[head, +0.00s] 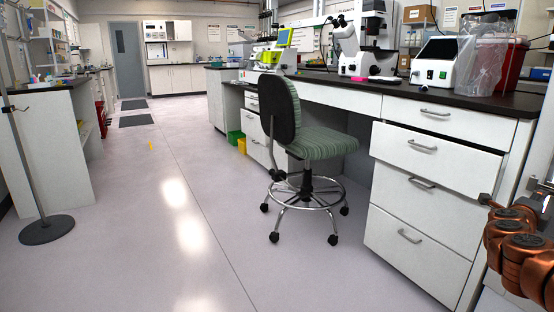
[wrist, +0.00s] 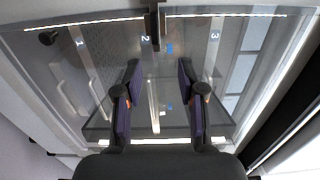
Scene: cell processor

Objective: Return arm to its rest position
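My gripper (wrist: 159,68) shows in the wrist view with its two dark purple-grey fingers apart. Nothing is visibly held between them. It faces a clear-fronted cabinet with panels marked 1, 2 and 3, probably the cell processor (wrist: 90,60). A dark upright piece (wrist: 152,22) sits at the top middle of its front, beyond the fingertips. A pale upright strip (wrist: 153,106) shows between the fingers; I cannot tell its depth. In the head view, part of my copper-coloured arm shows at the right edge, and the gripper is out of frame.
A green-seated wheeled chair (head: 297,130) stands by a long bench with a dark top (head: 400,88). One drawer (head: 440,160) below stands slightly out. A microscope (head: 362,45) and a white device (head: 437,62) are on the bench. A pole base (head: 46,229) stands left; the aisle floor (head: 150,220) is clear.

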